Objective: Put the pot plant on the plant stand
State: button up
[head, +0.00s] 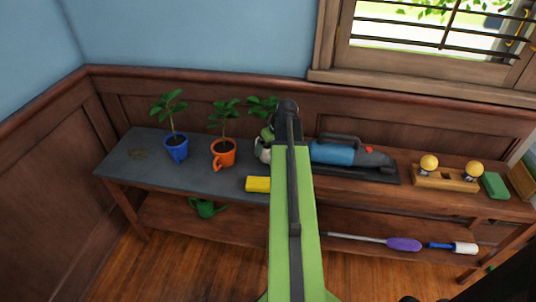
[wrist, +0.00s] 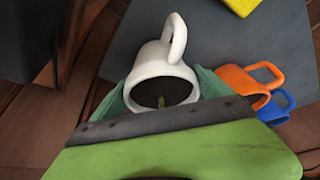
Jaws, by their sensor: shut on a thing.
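A white mug-shaped pot plant (head: 262,152) is partly hidden behind my arm, its leaves (head: 262,105) showing above. In the wrist view its white pot (wrist: 150,63), dark soil and stem base show between green fingers. My gripper (head: 267,137) is shut on this white pot; it also shows in the wrist view (wrist: 163,88). I cannot tell whether the pot touches the surface below. A blue pot plant (head: 176,149) and an orange pot plant (head: 222,154) stand on a grey-topped table (head: 190,179), which may be the plant stand. No other stand is clear.
A yellow block (head: 258,184) lies at the table's front edge. A blue handheld vacuum (head: 340,152) and a wooden holder with yellow-topped things (head: 445,180) stand right. A green watering can (head: 206,208) and a purple duster (head: 403,244) are on the lower shelf. The table's left end is mostly bare.

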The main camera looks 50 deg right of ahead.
jog(key=shift+f, duration=0.85)
jog(key=shift+r, duration=0.2)
jog(key=shift+f, duration=0.2)
jog(key=o, duration=1.8)
jog(key=shift+o, duration=0.2)
jog(key=shift+r, duration=0.2)
jog(key=p+v, duration=1.1)
jog(key=v, duration=0.1)
jog(key=shift+w, duration=0.1)
